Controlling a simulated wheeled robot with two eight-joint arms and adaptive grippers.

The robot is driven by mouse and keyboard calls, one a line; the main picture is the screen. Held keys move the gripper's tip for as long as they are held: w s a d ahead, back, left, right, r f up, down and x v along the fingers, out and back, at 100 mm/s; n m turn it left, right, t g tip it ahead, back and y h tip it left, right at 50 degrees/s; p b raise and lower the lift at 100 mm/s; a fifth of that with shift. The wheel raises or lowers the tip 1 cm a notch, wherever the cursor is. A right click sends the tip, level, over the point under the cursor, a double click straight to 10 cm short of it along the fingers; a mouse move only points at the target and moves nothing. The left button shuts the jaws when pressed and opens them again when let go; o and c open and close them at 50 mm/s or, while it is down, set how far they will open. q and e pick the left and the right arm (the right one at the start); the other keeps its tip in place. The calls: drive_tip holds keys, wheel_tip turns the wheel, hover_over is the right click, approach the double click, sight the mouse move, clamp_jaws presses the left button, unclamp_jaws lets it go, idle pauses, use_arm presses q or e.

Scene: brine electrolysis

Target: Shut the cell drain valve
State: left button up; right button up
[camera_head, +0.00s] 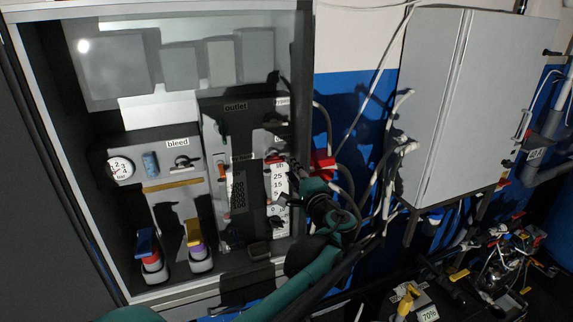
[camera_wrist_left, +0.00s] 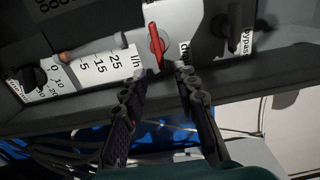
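The drain valve shows in the left wrist view as a red lever (camera_wrist_left: 156,42) on a light round mount, with a "drain" label (camera_wrist_left: 185,51) beside it. The lever points roughly down the picture, tilted slightly. My left gripper (camera_wrist_left: 161,77) is open, with its two dark fingers apart and the lever's lower end between and just ahead of the tips. I cannot tell whether a finger touches it. In the head view my left gripper (camera_head: 300,180) is at the cabinet's right side, beside the flow scale; a little of the red lever (camera_head: 278,156) shows. My right gripper is not in view.
A bypass valve (camera_wrist_left: 234,28) with a dark handle sits right of the drain label in the wrist view. The flow scale (camera_wrist_left: 107,66) is on the other side. Hoses (camera_head: 345,185) hang beside the cabinet. A grey cabinet (camera_head: 435,100) stands at right.

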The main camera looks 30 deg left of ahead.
use_arm(q)
drive_tip(key=v, duration=0.6)
drive_tip(key=shift+s+d, duration=0.25)
